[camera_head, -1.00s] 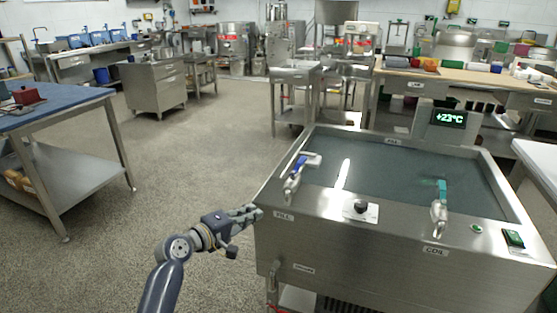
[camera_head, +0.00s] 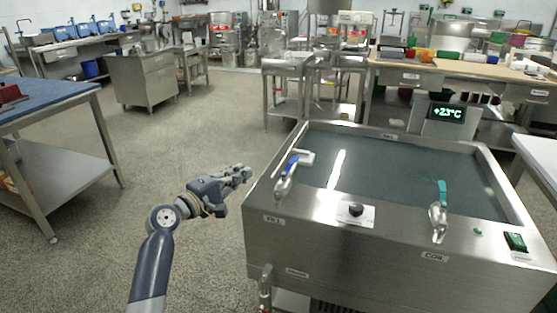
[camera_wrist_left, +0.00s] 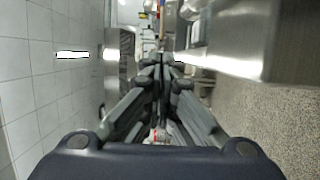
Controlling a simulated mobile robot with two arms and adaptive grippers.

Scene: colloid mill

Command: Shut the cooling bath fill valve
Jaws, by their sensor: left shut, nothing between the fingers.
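The cooling bath (camera_head: 330,238) is a steel tank full of grey-green liquid, at the right of the head view. Its fill valve (camera_head: 287,178) stands on the near left corner above a FILL label, with a blue lever handle (camera_head: 291,164). My left gripper (camera_head: 246,172) is shut and empty, to the left of the fill valve and apart from it, just outside the tank's left wall. In the left wrist view its fingers (camera_wrist_left: 160,68) are together, with steel at the upper right. My right gripper is not in view.
A second valve with a teal handle (camera_head: 441,192) stands above the COIL label. A black knob (camera_head: 356,210) lies between the valves. A display (camera_head: 447,113) reads +23°C. A blue-topped table (camera_head: 50,105) is at left; the floor between is clear.

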